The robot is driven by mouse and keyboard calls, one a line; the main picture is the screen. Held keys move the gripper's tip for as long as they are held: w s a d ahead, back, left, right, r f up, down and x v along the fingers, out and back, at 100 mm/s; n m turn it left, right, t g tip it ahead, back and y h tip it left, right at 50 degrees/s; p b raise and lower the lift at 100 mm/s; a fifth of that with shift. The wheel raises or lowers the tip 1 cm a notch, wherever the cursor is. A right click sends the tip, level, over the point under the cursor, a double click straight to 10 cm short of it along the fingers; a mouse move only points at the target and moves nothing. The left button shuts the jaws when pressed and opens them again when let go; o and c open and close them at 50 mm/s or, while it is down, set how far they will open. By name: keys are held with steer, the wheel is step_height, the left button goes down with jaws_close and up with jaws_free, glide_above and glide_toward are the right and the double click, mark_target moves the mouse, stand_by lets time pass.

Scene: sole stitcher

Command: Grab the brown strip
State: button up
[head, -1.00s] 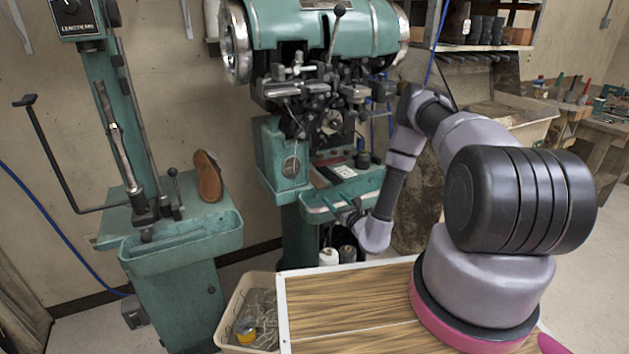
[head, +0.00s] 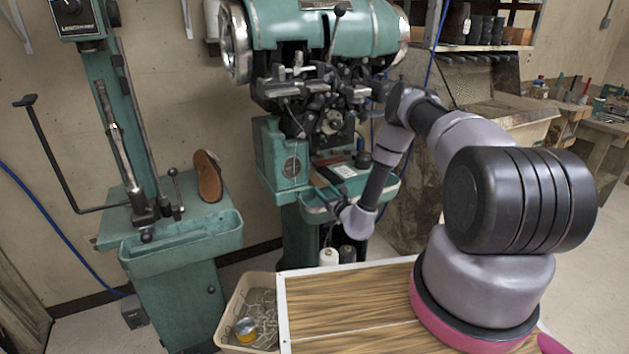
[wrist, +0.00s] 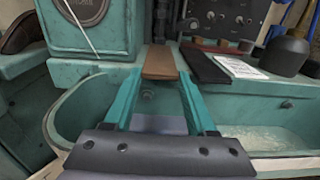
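The brown strip (wrist: 160,62) lies flat on the green ledge of the machine in the wrist view, with its near end between my fingertips. My gripper (wrist: 160,78) is open, with one teal finger on each side of the strip's near end. I cannot tell whether either finger touches it. In the head view my gripper (head: 325,190) reaches over the machine's front shelf. The strip is too small there to make out clearly.
A dark strip (wrist: 205,66) and a white label card (wrist: 241,68) lie just right of the brown strip. A dark knob-like part (wrist: 284,54) stands farther right. The green trough (wrist: 255,135) lies below my fingers. A wooden-topped table (head: 350,300) stands in front.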

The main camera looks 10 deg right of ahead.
steer(key=c, duration=0.4)
